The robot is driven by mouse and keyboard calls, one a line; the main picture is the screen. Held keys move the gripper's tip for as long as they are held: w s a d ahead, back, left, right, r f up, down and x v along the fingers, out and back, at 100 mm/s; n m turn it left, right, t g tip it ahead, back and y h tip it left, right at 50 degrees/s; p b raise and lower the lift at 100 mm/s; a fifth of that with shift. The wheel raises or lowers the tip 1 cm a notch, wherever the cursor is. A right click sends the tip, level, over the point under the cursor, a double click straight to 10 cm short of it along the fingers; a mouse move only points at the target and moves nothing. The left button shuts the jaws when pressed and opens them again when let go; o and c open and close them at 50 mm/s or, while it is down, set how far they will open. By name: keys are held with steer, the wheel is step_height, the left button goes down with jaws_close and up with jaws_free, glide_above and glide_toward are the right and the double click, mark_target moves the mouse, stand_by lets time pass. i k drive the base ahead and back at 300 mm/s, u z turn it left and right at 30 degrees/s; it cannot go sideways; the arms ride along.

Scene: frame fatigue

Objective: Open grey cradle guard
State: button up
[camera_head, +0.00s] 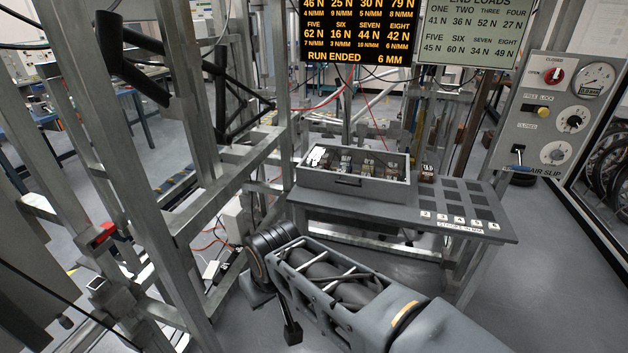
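A grey, shallow box-like guard (391,188) stands on the left part of the grey bench, right of centre in the head view. It has a dark handle (347,183) on its front face. Its top looks clear and shut, and several small blocks show under it. I take this to be the cradle guard. My arm reaches in from the bottom right, in front of the bench. A dark part at its far end, likely my gripper (290,332), hangs low near the floor, well below and apart from the guard.
The grey bench (400,207) has dark square pads and numbered labels on its right. Metal frame posts (130,170) crowd the left. A control panel (548,115) stands at right. Floor is open right of the bench.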

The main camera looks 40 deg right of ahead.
mark_target(372, 187)
steer(key=z, duration=0.2)
steer(key=i, duration=0.9)
steer(key=z, duration=0.75)
